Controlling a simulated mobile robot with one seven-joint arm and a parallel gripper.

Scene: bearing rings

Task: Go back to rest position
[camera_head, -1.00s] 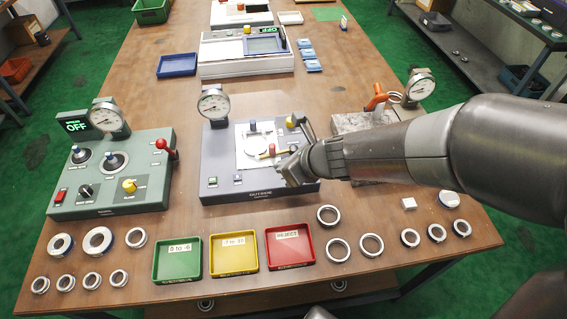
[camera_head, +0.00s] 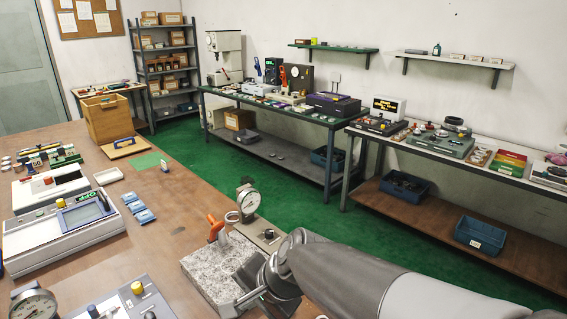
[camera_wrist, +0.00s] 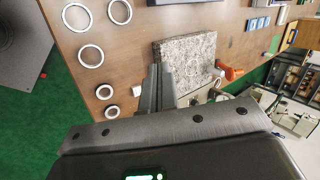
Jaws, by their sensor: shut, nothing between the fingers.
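The granite block (camera_wrist: 186,60) also shows there, just beyond the fingers. Several bearing rings (camera_wrist: 91,55) lie on the table to the left in the wrist view, apart from the fingers.
The wooden table (camera_head: 180,212) holds a grey measuring device (camera_head: 60,235), blue pads (camera_head: 138,208) and a wooden box (camera_head: 106,120). Beyond a green floor aisle (camera_head: 215,155) stand a long bench and a white-topped bench (camera_head: 470,160) with blue bins (camera_head: 480,233) below.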

